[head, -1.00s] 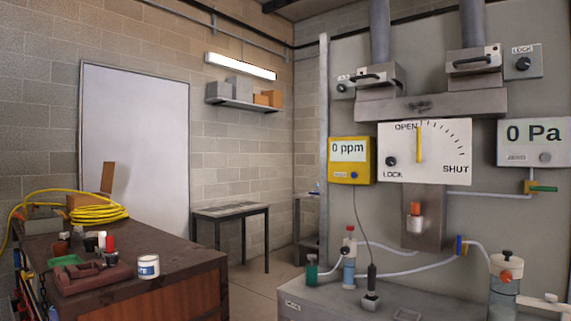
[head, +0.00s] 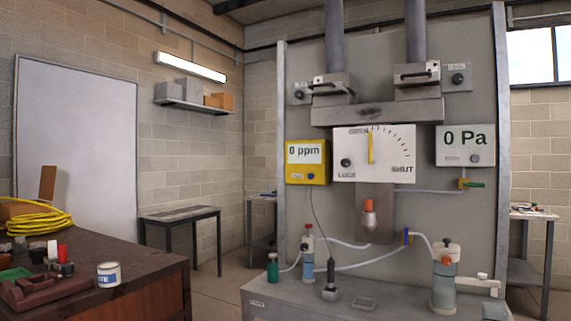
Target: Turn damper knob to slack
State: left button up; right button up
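A white damper dial (head: 390,160) is on the grey panel, marked OPEN at the top, SHUT at lower right and LOCK at lower left. Its yellow pointer (head: 371,147) stands upright near OPEN. A black knob (head: 346,162) sits on the dial by LOCK. Two more black knobs sit on small plates beside the flue boxes, one at the right (head: 458,79) labelled LOCK and one at the left (head: 299,95). I cannot tell which knob is the damper knob, and no slack marking is readable. Neither of my grippers is in view.
A grey bench (head: 315,302) with bottles, tubing and a probe stands below the panel. A yellow 0 ppm meter (head: 306,161) and a 0 Pa gauge (head: 465,146) flank the dial. A brown workbench (head: 140,270) is at left. Open floor shows between the benches.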

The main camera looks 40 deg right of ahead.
aim_at(345, 163)
jog(key=z, duration=0.05)
jog(key=i, duration=1.75)
jog(key=z, duration=0.6)
